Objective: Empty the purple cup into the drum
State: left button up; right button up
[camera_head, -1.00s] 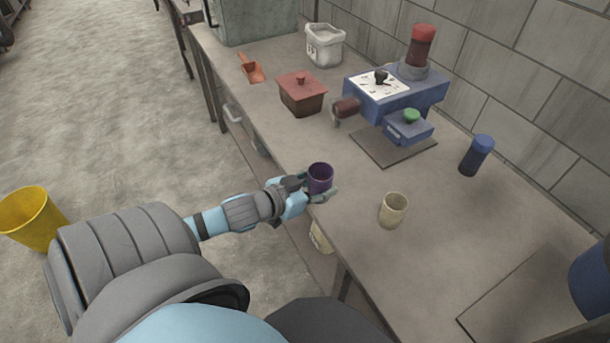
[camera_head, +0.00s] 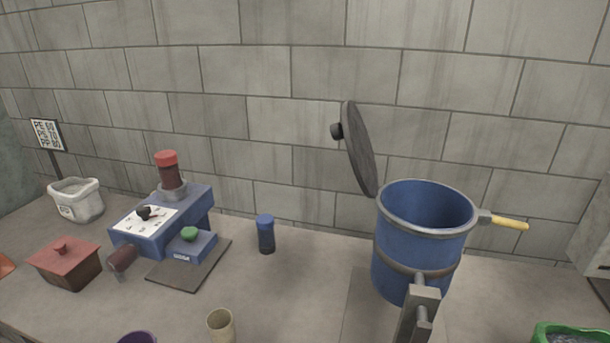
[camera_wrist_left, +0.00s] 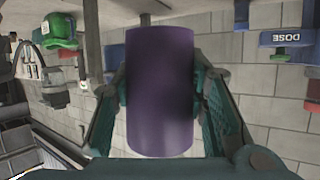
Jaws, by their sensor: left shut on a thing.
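The purple cup (camera_wrist_left: 160,92) fills the middle of the left wrist view. My left gripper (camera_wrist_left: 160,84) is shut on it, with a teal finger on each side. In the head view only the cup's rim (camera_head: 137,337) shows at the bottom edge, and the gripper is out of that picture. What is inside the cup is hidden. The blue drum (camera_head: 412,258) stands upright on the bench at the right of the head view. Its mouth is open and its dark round lid (camera_head: 360,150) is tilted up at its left. My right gripper is not in view.
A beige cup (camera_head: 220,326) stands right of the purple cup. A blue-capped jar (camera_head: 265,234), the blue dosing machine (camera_head: 165,225) and a red-lidded box (camera_head: 65,262) stand farther back or left. The drum has a yellow-handled lever (camera_head: 508,222). A green container (camera_head: 572,333) is at the bottom right.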

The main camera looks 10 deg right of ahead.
aim_at(422, 227)
jog(key=k, duration=0.8)
jog(key=z, duration=1.25)
